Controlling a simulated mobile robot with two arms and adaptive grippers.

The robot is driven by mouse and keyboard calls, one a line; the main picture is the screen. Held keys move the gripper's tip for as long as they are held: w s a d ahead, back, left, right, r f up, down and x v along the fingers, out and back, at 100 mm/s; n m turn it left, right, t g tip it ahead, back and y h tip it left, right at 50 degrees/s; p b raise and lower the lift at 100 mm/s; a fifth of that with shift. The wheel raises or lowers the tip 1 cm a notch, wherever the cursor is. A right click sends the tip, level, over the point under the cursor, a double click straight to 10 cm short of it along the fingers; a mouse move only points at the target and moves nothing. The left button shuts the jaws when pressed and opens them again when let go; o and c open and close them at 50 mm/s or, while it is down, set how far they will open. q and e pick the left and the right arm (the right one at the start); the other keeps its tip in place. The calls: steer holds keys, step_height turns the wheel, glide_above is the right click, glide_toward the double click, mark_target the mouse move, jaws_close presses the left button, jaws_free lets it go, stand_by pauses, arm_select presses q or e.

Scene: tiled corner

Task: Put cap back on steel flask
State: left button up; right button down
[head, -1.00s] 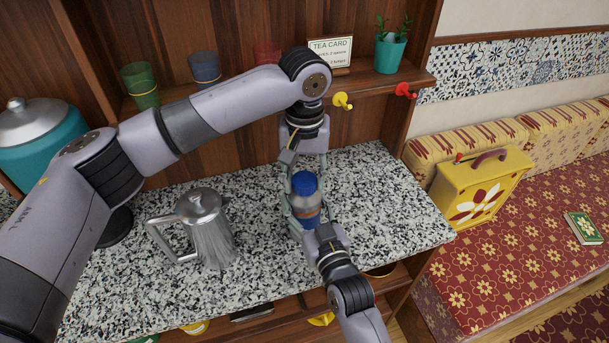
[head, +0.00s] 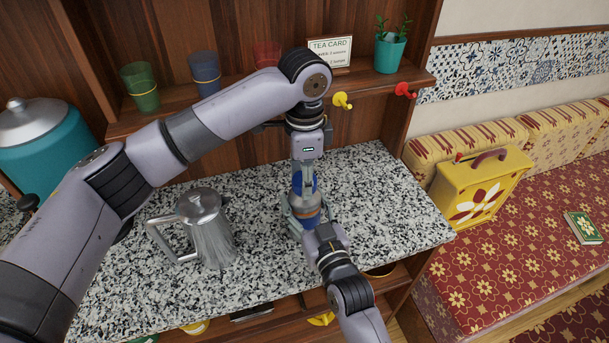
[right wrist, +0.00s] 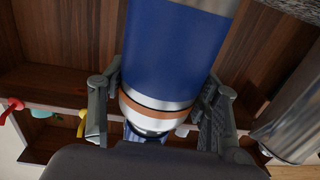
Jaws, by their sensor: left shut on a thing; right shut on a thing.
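The flask (head: 307,212) stands upright near the front of the speckled counter. Its blue body (right wrist: 175,45) has a copper band and a steel shoulder, seen upside down in the right wrist view. The blue cap (head: 298,185) is at the flask's top; a sliver of it (right wrist: 143,133) shows past the shoulder. My left gripper (head: 305,186) reaches down from above and is shut on the cap, one finger covering part of it. My right gripper (head: 306,217) is shut around the flask from the front. Whether the cap is fully seated cannot be told.
A steel jug (head: 208,232) stands on the counter (head: 385,205) left of the flask. Yellow (head: 342,101) and red (head: 405,91) hooks stick out from the shelf behind. A teal canister (head: 45,140) is at far left. The counter right of the flask is clear.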

arm_select(q)
steer(key=shift+m, duration=1.2)
steer(key=o, duration=1.3)
steer(key=shift+r, duration=0.1)
steer(key=shift+r, duration=2.15)
steer(key=shift+c, duration=0.3)
steer(key=r+n, duration=0.1)
steer(key=n, duration=0.3)
steer(key=shift+w+r, duration=0.1)
steer(key=shift+r, duration=0.3)
steer(key=n, duration=0.1)
steer(key=r+n, duration=0.1)
steer(key=n, duration=0.2)
steer(key=shift+r+n, duration=0.35)
steer(key=shift+n, duration=0.05)
